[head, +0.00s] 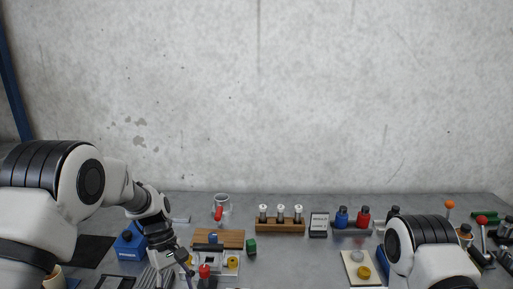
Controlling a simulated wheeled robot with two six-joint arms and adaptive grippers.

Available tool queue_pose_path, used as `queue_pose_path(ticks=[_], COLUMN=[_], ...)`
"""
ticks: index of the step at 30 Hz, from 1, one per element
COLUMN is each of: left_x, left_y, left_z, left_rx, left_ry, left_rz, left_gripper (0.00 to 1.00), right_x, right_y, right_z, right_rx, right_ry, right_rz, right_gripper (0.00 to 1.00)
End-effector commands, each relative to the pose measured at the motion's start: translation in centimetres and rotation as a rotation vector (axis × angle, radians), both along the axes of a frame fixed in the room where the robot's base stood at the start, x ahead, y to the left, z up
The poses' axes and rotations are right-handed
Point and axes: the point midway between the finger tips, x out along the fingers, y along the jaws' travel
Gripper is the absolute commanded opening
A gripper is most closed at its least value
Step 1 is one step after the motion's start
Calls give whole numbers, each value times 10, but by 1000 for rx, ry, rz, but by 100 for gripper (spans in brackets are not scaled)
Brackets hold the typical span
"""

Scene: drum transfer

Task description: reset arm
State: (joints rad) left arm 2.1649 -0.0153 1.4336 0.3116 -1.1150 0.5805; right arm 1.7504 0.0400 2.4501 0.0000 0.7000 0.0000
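My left arm comes in from the left, and its dark gripper (184,264) points down over the left part of the grey table (290,262). It is beside a pale tray (228,270) with small coloured parts. The fingers are small and partly hidden among other items, so I cannot tell whether they are open or shut or hold anything. My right arm shows at the lower right. Its gripper is below the picture edge and out of view.
A wooden rack (280,227) with white-topped pieces stands at the back.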

Motion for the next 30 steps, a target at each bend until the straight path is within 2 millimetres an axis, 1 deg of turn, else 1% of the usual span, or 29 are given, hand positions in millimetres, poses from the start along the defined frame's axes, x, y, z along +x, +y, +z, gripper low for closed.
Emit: queue_pose_path(ticks=[1, 5, 8, 11, 14, 15, 17, 18, 20, 21, 23, 24, 25, 26, 28, 30], left_x=[-7, -31, -57, -88, -126, -146, -181, -210, -257, -286, -319, -333, -340, -342, -335, -321], left_y=[1, 2, 5, 11, 18, 22, 29, 35, 46, 53, 60, 64, 65, 66, 67, 66], left_z=[-13, -40, -67, -98, -135, -153, -182, -202, -229, -243, -255, -258, -258, -257, -253, -251], left_rx=[-1, -1, 5, 19, 40, 51, 67, 79, 92, 95, 93, 90, 86, 84, 86, 97], left_ry=[25, 102, 173, 233, 275, 290, 300, 300, 275, 240, 163, 97, 44, -15, -160, -286], left_rz=[2, 4, 3, 0, -15, -28, -60, -92, -162, -220, -313, -376, -421, -466, -556, -626], left_gripper=[59, 59, 59, 59, 59, 59, 59, 59, 59, 59, 59, 59, 59, 59, 59, 59], right_x=[0, 0, 0, 0, 0, 0, 0, 0, 0, 0, 0, 0, 0, 0, 0, 0], right_y=[0, 0, 0, 0, 0, 0, 0, 0, 0, 0, 0, 0, 0, 0, 0, 0], right_z=[-3, -7, -11, -14, -19, -22, -26, -29, -34, -36, -38, -38, -38, -38, -37, -37], right_rx=[0, 0, 0, 0, 0, 0, 0, 0, 0, 0, 0, 0, 0, 0, 0, 0], right_ry=[0, 0, 0, 0, 0, 1, 1, 0, 0, 0, 0, 0, 1, 0, 0, 0], right_rz=[0, 0, 0, 0, 0, 0, 0, 0, 0, 0, 0, 0, 0, 0, 0, 0], right_gripper=[40, 40, 40, 40, 40, 40, 40, 40, 40, 40, 40, 40, 40, 40, 40, 40])
